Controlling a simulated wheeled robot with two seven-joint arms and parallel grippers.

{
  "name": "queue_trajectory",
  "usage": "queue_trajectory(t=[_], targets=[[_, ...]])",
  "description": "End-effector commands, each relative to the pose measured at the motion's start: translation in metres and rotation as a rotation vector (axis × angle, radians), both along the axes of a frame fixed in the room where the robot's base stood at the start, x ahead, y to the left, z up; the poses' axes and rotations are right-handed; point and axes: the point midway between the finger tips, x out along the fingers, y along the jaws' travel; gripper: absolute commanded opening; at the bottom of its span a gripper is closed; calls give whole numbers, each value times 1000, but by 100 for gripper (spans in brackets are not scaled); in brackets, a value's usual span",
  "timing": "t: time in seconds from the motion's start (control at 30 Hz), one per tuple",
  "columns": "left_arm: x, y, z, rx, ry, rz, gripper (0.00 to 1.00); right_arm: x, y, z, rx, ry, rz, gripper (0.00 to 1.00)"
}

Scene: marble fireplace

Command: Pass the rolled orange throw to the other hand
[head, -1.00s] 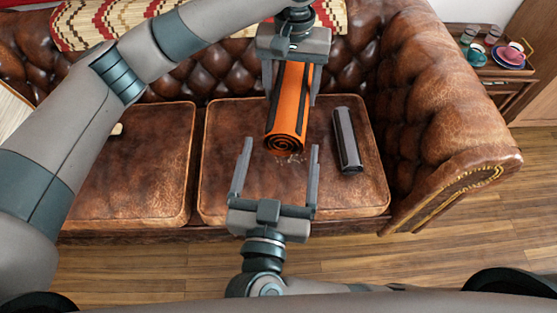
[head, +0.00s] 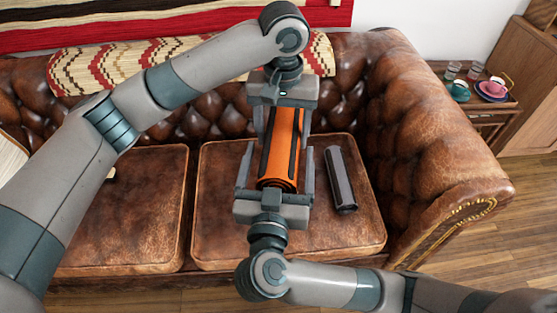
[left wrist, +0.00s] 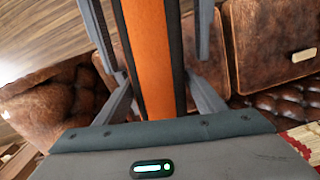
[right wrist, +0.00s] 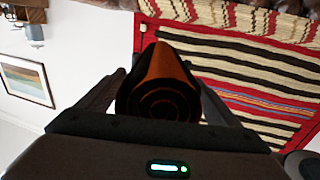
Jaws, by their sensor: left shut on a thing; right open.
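The rolled orange throw (head: 281,143) with black bands is held above the sofa's right seat cushion in the head view. My left gripper (head: 284,130) is shut on its far end. My right gripper (head: 276,165) is open, with its fingers on both sides of the near end. In the left wrist view the throw (left wrist: 150,50) runs lengthwise between the fingers. In the right wrist view the spiral end of the throw (right wrist: 160,95) sits between the open fingers, close to the palm. I cannot tell whether the right fingers touch it.
A dark grey roll-like object (head: 341,180) lies on the right seat cushion (head: 225,225), right of my right gripper. The sofa's rolled arm (head: 425,150) rises at the right. A side table (head: 495,110) with cups stands beyond it. A patterned roll (head: 80,72) lies along the sofa back.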

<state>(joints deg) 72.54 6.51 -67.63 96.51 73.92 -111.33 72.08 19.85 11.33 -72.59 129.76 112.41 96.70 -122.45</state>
Motion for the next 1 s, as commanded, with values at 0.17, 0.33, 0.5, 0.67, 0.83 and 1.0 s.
queue_trajectory(t=[0.17, 0.33, 0.5, 0.67, 0.83, 1.0], targets=[[0, 0, 0, 0, 0, 0, 35, 0, 0, 0, 0, 0, 0, 81], [0, 0, 0, 0, -1, 0, 35, 0, 0, 0, 0, 0, 0, 40], [0, 0, 0, 0, 0, 0, 85, 0, 0, 1, 0, -1, 0, 35], [0, 0, 0, 0, 0, 0, 85, 0, 0, 1, 0, -1, 0, 35], [0, 0, 1, 0, 0, 0, 85, 0, 0, 1, 0, -1, 0, 35], [0, 0, 11, -1, -1, 0, 85, 0, 0, 1, 0, -1, 0, 35]])
